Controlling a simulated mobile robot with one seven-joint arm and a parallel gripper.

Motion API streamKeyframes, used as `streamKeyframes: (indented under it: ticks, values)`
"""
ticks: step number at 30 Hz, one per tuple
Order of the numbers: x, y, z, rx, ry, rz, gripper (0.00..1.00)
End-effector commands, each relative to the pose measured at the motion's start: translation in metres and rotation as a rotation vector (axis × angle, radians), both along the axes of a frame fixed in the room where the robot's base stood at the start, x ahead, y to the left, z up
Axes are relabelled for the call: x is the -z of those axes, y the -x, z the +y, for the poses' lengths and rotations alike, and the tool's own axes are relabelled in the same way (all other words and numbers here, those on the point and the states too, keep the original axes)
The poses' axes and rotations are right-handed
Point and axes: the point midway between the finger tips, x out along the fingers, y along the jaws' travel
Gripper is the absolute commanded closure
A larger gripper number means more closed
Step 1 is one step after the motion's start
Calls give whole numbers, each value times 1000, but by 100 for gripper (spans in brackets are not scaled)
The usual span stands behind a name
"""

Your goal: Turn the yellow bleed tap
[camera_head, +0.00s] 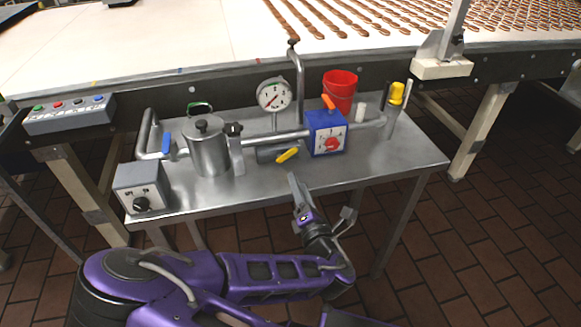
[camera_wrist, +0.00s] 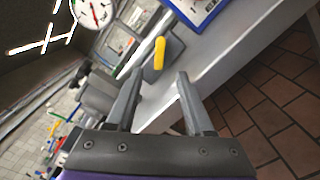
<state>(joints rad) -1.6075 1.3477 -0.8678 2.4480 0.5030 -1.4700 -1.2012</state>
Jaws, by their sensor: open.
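The yellow bleed tap (camera_head: 288,155) is a small lever low on the pipework, in front of the pressure gauge and left of the blue box. In the wrist view the yellow lever (camera_wrist: 159,53) stands upright in the picture, ahead of the gap between my fingers. My gripper (camera_head: 296,182) is at the front edge of the steel table, below and near the tap. In the wrist view my gripper (camera_wrist: 158,82) has its two fingers apart with nothing between them. The fingers do not appear to touch the tap.
A blue box with a red knob (camera_head: 328,134) stands right of the tap, with a red bucket (camera_head: 340,88) behind. The round gauge (camera_head: 273,95) and a steel pot (camera_head: 208,148) are to the left. A grey switch box (camera_head: 141,187) sits at the table's left. The table's front right (camera_head: 400,160) is clear.

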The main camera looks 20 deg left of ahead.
Motion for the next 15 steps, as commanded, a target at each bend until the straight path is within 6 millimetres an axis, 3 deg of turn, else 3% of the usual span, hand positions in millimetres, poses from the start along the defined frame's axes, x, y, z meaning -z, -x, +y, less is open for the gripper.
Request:
streamKeyframes:
  ticks: [6, 15]
  values:
    - [-1, -42, 25, 1, -3, -1, 48]
    - [-1, -74, 45, 1, 0, 0, 48]
